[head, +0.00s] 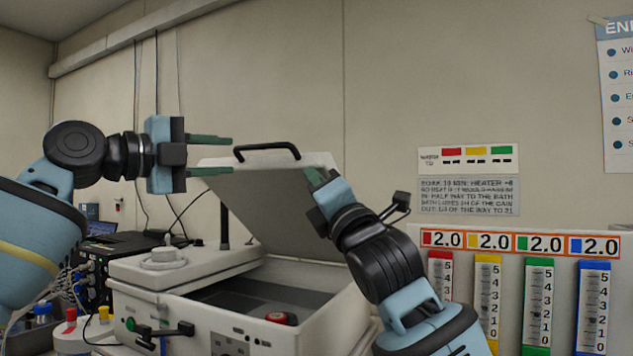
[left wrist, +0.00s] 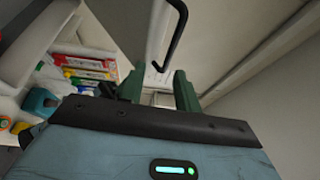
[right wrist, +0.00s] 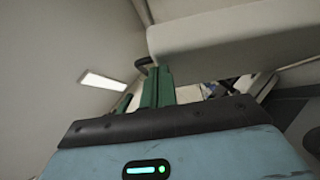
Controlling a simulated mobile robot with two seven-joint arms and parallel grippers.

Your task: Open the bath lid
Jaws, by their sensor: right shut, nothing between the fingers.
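The bath (head: 330,325) is a white box with an open dark basin. Its lid (head: 262,205) is raised and tilted steeply up, with a black bar handle (head: 267,148) along its top edge. The handle also shows in the left wrist view (left wrist: 172,45). My left gripper (head: 222,155) is open and empty, left of the handle and apart from it; its two green fingers are spread in the left wrist view (left wrist: 158,88). My right gripper (head: 314,177) is shut and empty at the lid's right edge; I cannot tell whether it touches the lid.
A red-topped item (head: 281,318) sits in the basin. A black box with cables (head: 110,250) and small bottles stand at the left. A rack of coloured scales (head: 490,290) stands at the right. The wall is behind the lid.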

